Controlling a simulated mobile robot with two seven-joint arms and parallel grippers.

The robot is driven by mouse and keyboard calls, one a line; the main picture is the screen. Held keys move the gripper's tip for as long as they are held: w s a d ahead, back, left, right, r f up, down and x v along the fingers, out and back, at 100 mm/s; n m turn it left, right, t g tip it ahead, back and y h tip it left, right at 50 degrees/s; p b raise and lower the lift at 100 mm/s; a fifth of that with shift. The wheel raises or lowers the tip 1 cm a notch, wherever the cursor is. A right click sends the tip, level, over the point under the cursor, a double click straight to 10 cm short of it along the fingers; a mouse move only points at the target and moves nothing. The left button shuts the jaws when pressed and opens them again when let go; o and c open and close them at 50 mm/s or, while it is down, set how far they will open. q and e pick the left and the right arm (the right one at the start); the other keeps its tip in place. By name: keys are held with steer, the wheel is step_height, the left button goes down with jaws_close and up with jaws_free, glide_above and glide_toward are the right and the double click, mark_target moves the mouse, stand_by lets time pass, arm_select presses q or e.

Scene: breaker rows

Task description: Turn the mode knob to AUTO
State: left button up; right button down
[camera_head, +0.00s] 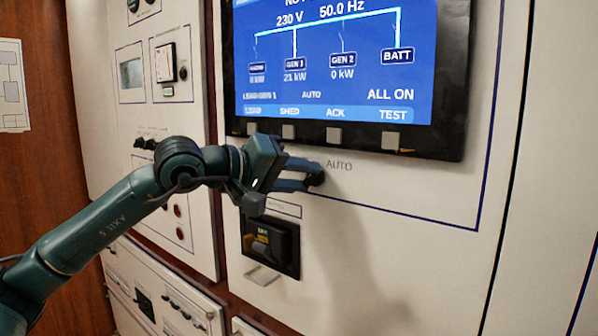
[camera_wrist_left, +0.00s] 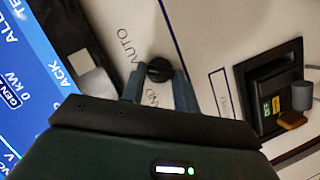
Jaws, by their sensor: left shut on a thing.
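The mode knob (camera_head: 317,174) is a small black knob on the light panel below the display. It also shows in the left wrist view (camera_wrist_left: 159,69), between two finger tips. The printed word AUTO (camera_head: 339,166) is just right of it in the head view; it also shows in the wrist view (camera_wrist_left: 128,46). A partly hidden label ending in "ND" (camera_wrist_left: 151,98) is by the fingers. My left gripper (camera_head: 308,178) is shut on the knob, one finger on each side. The knob's pointer mark cannot be made out. My right gripper is not in view.
A blue display (camera_head: 335,60) in a black frame is above the knob, with several grey square buttons (camera_head: 333,135) along its lower edge. A black recessed switch unit (camera_head: 270,243) is below my gripper. The panel right of the knob is bare.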

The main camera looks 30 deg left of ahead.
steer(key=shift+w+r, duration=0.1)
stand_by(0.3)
arm_select(q)
steer(key=o, duration=1)
steer(key=shift+c, duration=0.2)
steer(key=b+v, duration=1)
steer(key=v, duration=0.3)
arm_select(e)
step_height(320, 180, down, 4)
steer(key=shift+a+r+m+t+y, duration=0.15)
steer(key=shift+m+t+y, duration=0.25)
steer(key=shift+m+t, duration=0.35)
